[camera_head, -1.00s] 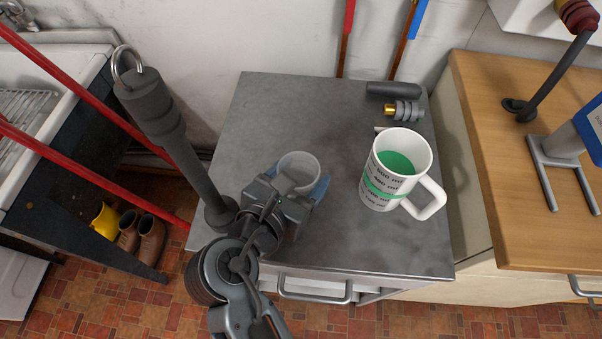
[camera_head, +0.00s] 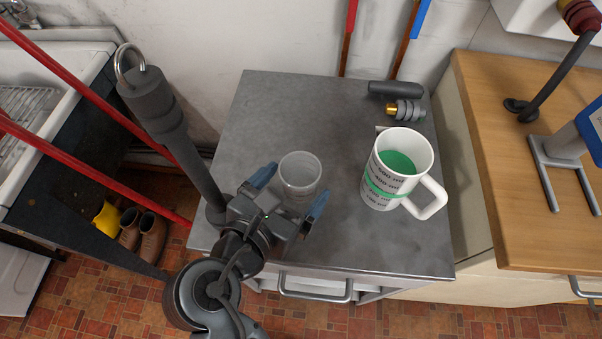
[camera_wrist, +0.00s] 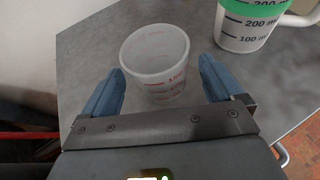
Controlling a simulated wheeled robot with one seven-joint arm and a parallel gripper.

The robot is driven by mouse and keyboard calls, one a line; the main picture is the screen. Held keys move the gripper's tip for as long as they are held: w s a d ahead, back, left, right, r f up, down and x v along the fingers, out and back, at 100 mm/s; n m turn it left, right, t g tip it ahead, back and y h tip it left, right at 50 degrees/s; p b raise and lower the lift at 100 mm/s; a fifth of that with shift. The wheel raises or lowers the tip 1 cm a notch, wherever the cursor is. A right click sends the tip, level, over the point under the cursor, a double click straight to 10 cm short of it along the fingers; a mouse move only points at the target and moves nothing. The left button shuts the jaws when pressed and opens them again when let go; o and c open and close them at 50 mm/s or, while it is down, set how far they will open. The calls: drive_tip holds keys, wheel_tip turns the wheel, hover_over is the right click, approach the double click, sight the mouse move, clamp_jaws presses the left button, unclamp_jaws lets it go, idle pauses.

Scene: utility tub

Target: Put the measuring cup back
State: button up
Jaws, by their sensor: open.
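A small clear cup (camera_head: 300,172) with red markings stands upright on the grey metal cabinet top. It also shows in the wrist view (camera_wrist: 155,62), and looks empty. My gripper (camera_head: 292,188) is open, with its blue fingers spread on either side of the cup's near part. In the wrist view the fingers (camera_wrist: 162,80) stand apart from the cup's walls, with the cup mostly beyond them. A larger white measuring jug (camera_head: 378,190) with black marks, a handle and green contents stands upright to the right. Its lower part shows in the wrist view (camera_wrist: 243,32).
A dark cylinder (camera_head: 394,88) and a grey fitting with a brass end (camera_head: 405,110) lie at the cabinet's back right. A wooden counter (camera_head: 490,130) is on the right. Red poles (camera_head: 60,72) cross the left side. The cabinet's back left is clear.

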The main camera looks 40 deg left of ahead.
drive_tip(key=v, duration=0.8)
drive_tip(key=shift+s+r, duration=0.1)
drive_tip(key=shift+s, duration=0.1)
